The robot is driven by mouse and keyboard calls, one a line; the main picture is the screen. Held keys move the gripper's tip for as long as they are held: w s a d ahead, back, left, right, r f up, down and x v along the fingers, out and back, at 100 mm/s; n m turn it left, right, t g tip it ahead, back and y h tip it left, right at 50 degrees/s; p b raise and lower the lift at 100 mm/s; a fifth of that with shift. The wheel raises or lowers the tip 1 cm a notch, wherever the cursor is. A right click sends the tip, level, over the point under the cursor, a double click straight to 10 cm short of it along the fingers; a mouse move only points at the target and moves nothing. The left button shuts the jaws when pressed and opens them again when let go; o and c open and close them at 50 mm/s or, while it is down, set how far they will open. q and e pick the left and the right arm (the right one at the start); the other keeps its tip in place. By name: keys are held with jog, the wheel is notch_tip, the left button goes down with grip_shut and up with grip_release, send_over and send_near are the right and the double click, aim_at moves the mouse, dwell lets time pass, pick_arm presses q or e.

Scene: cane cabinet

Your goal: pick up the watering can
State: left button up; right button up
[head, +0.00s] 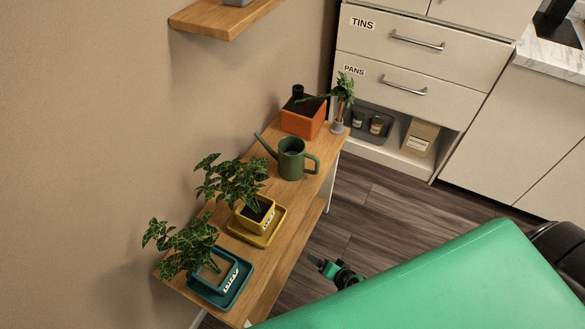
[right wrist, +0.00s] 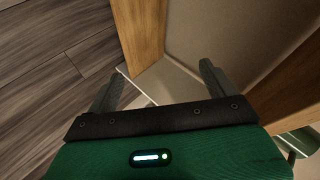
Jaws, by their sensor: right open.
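The green watering can (head: 292,158) stands upright on the narrow wooden bench (head: 275,226). Its spout points to the left and its handle is on the right. It stands between the yellow planter and the orange planter, with nothing gripping it. My right gripper (right wrist: 158,85) shows in the right wrist view with its two dark fingers spread and nothing between them. Wooden boards and the floor are in front of it, and I cannot make out the watering can there. My left gripper is not in view.
A yellow planter (head: 257,214) and a teal planter (head: 216,273), both with leafy plants, stand nearer on the bench. A wall shelf (head: 222,18) is above. Dark floor (head: 372,205) is clear to the right.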

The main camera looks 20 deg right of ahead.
jog(key=w+d+r+m+t+b, duration=0.35)
jog(key=w+r, duration=0.35)
jog(key=r, duration=0.4)
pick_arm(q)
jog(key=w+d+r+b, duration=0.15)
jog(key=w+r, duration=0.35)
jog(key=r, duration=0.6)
pick_arm(e)
jog(key=m+t, duration=0.4)
send_near(312, 171)
jog(key=shift+t+h, duration=0.3)
jog(key=shift+t, duration=0.05)
jog(key=w, duration=0.3)
jog(key=w+r+p, duration=0.1)
jog(key=w, duration=0.2)
jog(key=w+a+r+p, duration=0.1)
jog(key=w, duration=0.2)
jog(key=shift+a+r, duration=0.1)
jog(key=shift+w+a, duration=0.1)
jog(key=shift+w, duration=0.4)
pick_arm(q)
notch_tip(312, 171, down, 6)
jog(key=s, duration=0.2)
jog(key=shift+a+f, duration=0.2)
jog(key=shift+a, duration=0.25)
pick_arm(e)
jog(key=shift+c, duration=0.5)
